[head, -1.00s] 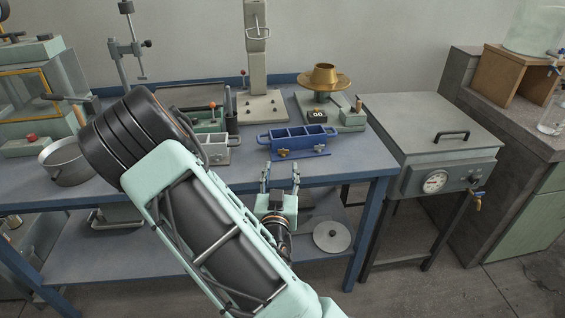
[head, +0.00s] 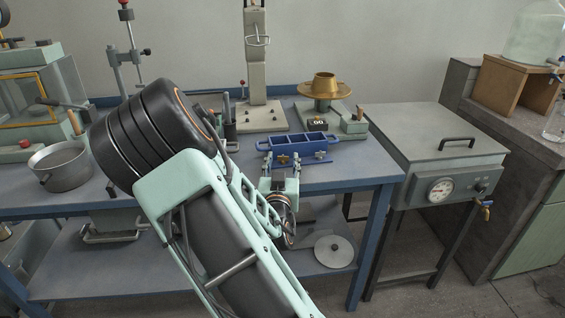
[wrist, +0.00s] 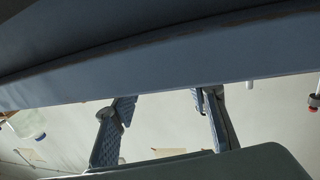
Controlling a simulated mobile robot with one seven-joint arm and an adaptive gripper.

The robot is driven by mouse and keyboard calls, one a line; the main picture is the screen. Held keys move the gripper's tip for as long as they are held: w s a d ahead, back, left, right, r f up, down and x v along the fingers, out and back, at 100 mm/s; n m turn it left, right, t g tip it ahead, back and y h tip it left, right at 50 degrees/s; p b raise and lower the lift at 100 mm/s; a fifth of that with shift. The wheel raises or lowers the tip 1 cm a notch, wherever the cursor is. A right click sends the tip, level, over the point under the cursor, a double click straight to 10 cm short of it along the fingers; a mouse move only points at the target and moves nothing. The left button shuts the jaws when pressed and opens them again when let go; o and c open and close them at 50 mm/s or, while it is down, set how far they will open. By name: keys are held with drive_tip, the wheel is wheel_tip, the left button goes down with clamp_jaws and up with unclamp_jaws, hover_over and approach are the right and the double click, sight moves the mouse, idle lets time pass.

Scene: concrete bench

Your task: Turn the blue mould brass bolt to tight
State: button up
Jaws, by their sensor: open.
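The blue mould (head: 300,146) sits near the front edge of the bench in the head view. Small brass bolts show on its front side, one at the right (head: 320,155) and one at the left (head: 284,159), the left one partly behind my gripper. My gripper (head: 281,160) is open and empty just in front of the mould, at the bench's front edge. I cannot tell whether it touches anything. In the wrist view its two fingers (wrist: 162,100) stand apart with nothing between them. The mould and bolts do not show there.
A metal pot (head: 60,168) stands at the bench's left. A brass funnel-like piece (head: 325,86) and an upright grey stand (head: 256,60) are behind the mould. A grey lidded box with a gauge (head: 440,150) stands right of the bench (head: 345,172). A blue edge (wrist: 170,75) crosses the wrist view.

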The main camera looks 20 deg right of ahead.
clamp_jaws()
drive_tip(key=shift+w+a+r+m+g+h, duration=0.1)
drive_tip(key=shift+m+g+h, duration=0.35)
drive_tip(key=shift+h, duration=0.2)
drive_tip(key=shift+w+a+r+m+g+h, duration=0.1)
drive_tip(key=shift+m+g+h, duration=0.25)
drive_tip(key=shift+m+h, duration=0.25)
drive_tip(key=shift+m+g+h, duration=0.25)
drive_tip(key=shift+g+h, duration=0.05)
drive_tip(key=shift+h, duration=0.15)
drive_tip(key=shift+f, duration=0.15)
unclamp_jaws()
drive_tip(key=shift+s+d, duration=0.1)
